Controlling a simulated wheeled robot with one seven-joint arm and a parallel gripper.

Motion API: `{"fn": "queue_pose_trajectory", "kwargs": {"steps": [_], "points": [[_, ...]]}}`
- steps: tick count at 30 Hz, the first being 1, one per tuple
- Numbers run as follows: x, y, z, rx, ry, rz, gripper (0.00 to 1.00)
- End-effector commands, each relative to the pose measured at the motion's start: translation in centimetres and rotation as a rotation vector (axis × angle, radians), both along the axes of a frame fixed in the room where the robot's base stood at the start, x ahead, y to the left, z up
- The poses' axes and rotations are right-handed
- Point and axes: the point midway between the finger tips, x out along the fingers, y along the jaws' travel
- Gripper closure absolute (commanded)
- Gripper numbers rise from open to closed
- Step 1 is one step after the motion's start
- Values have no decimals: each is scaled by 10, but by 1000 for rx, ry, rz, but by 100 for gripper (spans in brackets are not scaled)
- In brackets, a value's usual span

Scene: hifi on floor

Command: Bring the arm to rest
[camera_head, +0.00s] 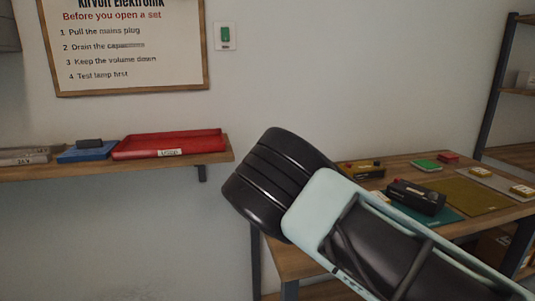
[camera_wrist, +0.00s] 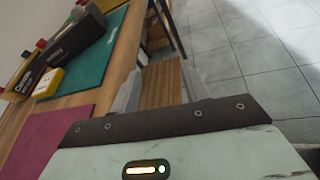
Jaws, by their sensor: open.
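My gripper shows in the wrist view (camera_wrist: 162,88), with its two fingers apart and nothing between them. It hangs over the front edge of the wooden workbench, with the floor beyond. In the head view my arm is raised across the middle and lower right, and it hides part of the workbench (camera_head: 291,262). My gripper cannot be made out in the head view.
A wall shelf (camera_head: 217,156) at left holds a red tray (camera_head: 170,143) and a blue item (camera_head: 85,152). The workbench carries a black box (camera_head: 416,196), a green mat (camera_wrist: 98,50), a magenta mat (camera_wrist: 48,128) and a yellow block (camera_wrist: 48,83). The tiled floor (camera_wrist: 245,55) is clear.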

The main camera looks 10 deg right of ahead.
Motion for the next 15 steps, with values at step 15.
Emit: {"fn": "queue_pose_trajectory", "kwargs": {"steps": [15], "points": [[-39, 219, -55, 1073, -179, -328, 54]]}}
